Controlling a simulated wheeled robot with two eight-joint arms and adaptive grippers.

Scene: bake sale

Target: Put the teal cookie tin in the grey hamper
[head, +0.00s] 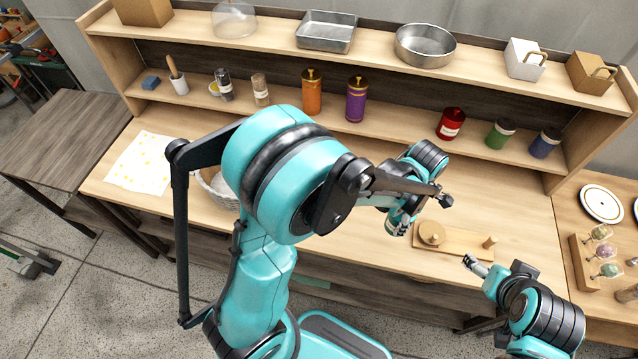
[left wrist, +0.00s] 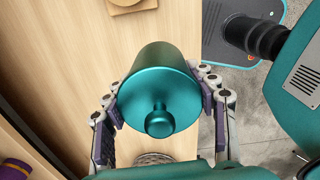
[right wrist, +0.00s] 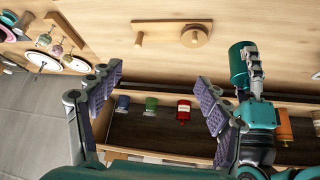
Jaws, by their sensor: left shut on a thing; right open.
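The teal cookie tin (left wrist: 162,75), a cylinder with a round knob on its lid, is between the fingers of my left gripper (left wrist: 158,97) in the left wrist view. The gripper is shut on it. In the right wrist view the tin (right wrist: 238,64) shows beside the left gripper, above the table. In the head view the left gripper (head: 422,205) is over the table, and my arm largely hides the tin. The hamper, a pale grey woven basket (head: 213,186), stands on the table, partly hidden behind my left arm. My right gripper (right wrist: 158,92) is open and empty.
A wooden board (head: 462,243) with a round piece and a peg lies right of the left gripper. A shelf holds an orange canister (head: 312,95), a purple canister (head: 356,102) and a red jar (head: 451,125). A spotted cloth (head: 140,163) lies left of the basket.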

